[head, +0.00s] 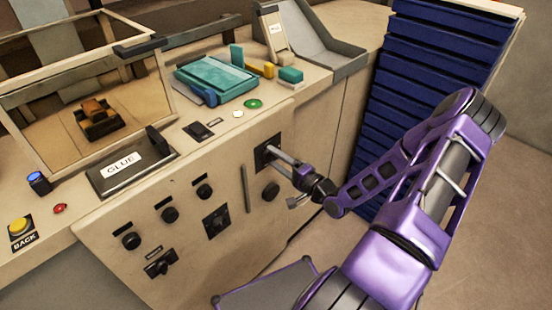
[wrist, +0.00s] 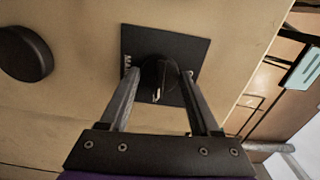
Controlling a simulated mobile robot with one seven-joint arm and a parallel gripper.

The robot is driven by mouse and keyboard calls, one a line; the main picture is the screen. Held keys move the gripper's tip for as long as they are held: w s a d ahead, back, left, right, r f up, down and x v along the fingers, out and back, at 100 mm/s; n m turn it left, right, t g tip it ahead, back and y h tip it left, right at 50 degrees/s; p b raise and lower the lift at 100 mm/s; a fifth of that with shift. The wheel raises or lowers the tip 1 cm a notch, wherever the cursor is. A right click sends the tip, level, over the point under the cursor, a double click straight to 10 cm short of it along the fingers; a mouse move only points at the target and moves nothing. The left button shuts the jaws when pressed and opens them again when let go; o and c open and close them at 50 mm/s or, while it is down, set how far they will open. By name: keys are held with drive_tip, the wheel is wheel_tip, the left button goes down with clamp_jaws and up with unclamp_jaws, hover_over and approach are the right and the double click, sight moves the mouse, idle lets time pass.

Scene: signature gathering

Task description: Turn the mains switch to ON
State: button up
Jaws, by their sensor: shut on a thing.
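The mains switch is a black rotary knob (wrist: 158,80) with a pale mark, on a square black plate (wrist: 190,48) lettered "MA..." along its left edge in the wrist view. In the head view the plate (head: 266,150) is at the upper right of the machine's front panel, partly behind my gripper. My gripper (wrist: 160,78) reaches straight to the panel, with one finger on each side of the knob, and is shut on it. It also shows in the head view (head: 272,156). The position the knob points to cannot be read clearly.
The beige front panel (head: 160,215) carries several other black knobs, one (wrist: 26,54) left of the switch in the wrist view. A blue slatted stack (head: 430,70) stands behind my arm.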

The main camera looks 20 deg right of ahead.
drive_tip(key=shift+m, duration=0.5)
drive_tip(key=o, duration=1.4)
drive_tip(key=shift+c, duration=0.2)
drive_tip(key=v, duration=1.7)
drive_tip(key=shift+s, duration=0.2)
